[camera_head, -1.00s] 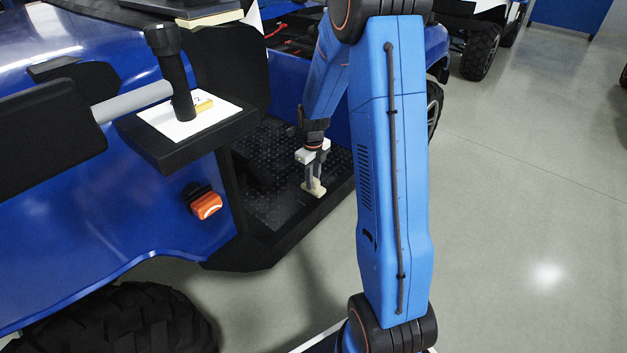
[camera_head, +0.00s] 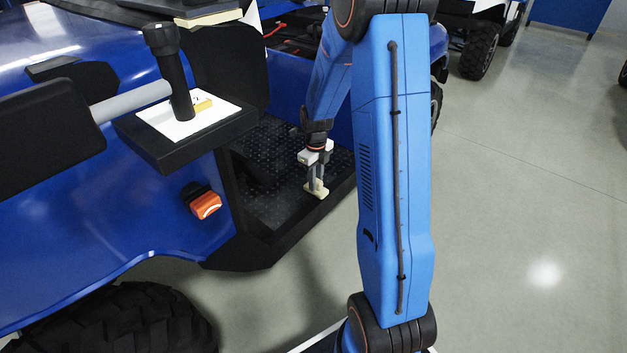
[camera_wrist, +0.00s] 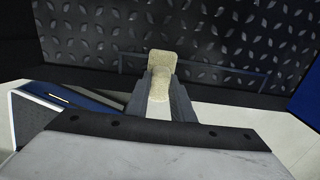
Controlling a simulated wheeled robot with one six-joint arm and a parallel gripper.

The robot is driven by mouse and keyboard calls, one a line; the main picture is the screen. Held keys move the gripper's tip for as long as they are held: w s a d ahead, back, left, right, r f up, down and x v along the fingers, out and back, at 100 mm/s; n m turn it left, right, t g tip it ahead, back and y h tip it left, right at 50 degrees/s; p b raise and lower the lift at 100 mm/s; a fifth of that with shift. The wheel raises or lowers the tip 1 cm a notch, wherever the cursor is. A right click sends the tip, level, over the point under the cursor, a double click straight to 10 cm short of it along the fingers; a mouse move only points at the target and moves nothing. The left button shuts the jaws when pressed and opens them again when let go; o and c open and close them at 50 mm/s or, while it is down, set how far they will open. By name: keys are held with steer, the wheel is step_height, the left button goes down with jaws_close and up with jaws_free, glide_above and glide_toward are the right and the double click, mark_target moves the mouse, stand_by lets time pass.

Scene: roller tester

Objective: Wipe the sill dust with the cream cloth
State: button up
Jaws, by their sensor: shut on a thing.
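My gripper (camera_head: 316,186) is shut on the cream cloth (camera_head: 319,192) low over the black sill (camera_head: 290,222) of the blue vehicle, near its outer edge. In the wrist view the cream cloth (camera_wrist: 161,66) sticks out between and beyond the fingers (camera_wrist: 161,95). It lies against or just above the dark tread-plate floor (camera_wrist: 90,30); I cannot tell which. No dust stands out clearly in either view.
A black shelf (camera_head: 180,155) with a white sheet (camera_head: 190,118), a yellow item (camera_head: 203,105) and a black upright handle (camera_head: 178,75) juts out left of the sill. An orange part (camera_head: 203,203) sits on the blue body below. Grey floor (camera_head: 520,200) is open to the right.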

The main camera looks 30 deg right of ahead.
steer(key=shift+s+d+f, duration=0.1)
steer(key=shift+s+d, duration=0.05)
steer(key=shift+s, duration=0.25)
steer(key=shift+s+d+f, duration=0.1)
steer(key=shift+s+d, duration=0.05)
steer(key=shift+s, duration=0.25)
steer(key=shift+w+a+r, duration=0.1)
steer(key=shift+w+a, duration=0.15)
steer(key=shift+w, duration=0.5)
steer(key=shift+w, duration=0.15)
steer(key=shift+w+a, duration=0.3)
steer(key=shift+w, duration=0.3)
steer(key=shift+s+d, duration=0.25)
steer(key=shift+s, duration=0.55)
steer(key=shift+s, duration=0.1)
